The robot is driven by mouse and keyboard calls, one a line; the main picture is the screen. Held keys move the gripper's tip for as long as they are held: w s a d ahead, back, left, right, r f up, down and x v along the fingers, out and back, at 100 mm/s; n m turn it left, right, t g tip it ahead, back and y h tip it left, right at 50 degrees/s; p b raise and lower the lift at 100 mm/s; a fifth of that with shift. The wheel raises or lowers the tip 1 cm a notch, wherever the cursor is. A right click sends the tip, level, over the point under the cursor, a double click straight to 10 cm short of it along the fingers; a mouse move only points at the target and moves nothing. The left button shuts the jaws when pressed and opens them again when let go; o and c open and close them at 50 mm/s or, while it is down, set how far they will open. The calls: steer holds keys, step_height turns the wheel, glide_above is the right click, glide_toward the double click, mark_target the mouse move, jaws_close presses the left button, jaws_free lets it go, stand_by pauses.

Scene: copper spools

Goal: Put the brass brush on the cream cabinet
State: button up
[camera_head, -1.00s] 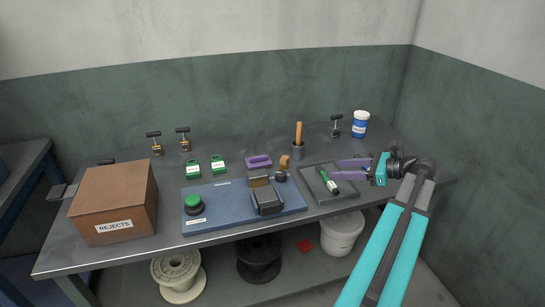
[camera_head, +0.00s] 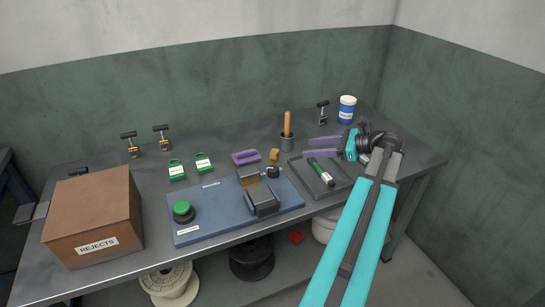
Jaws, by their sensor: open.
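My gripper (camera_head: 312,147) has purple fingers. It is open and empty, over the back of the bench behind the grey tray (camera_head: 345,188). No cream cabinet is in view. I cannot pick out the brass brush for sure. A small tan piece (camera_head: 274,156) sits left of the cup, too small to identify.
A blue-labelled jar (camera_head: 346,110) and a small clamp (camera_head: 322,117) stand behind my gripper. A blue mat (camera_head: 220,212) holds a green button and a fixture. A brown REJECTS box (camera_head: 95,215) fills the left end.

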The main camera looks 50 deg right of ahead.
glide_toward(278, 151)
steer(key=shift+x, duration=2.15)
steer(key=shift+a+r, duration=0.15)
steer(key=shift+f+b+x, duration=0.1)
steer(key=shift+b+x, duration=0.1)
steer(key=shift+x, duration=1.1)
steer(key=shift+f+b+x, duration=0.15)
steer(key=shift+x, duration=1.15)
steer(key=shift+s, duration=0.1)
jaws_close()
steer(key=shift+r, duration=0.1)
step_height(278, 151, up, 10)
steer(key=shift+p, duration=0.45)
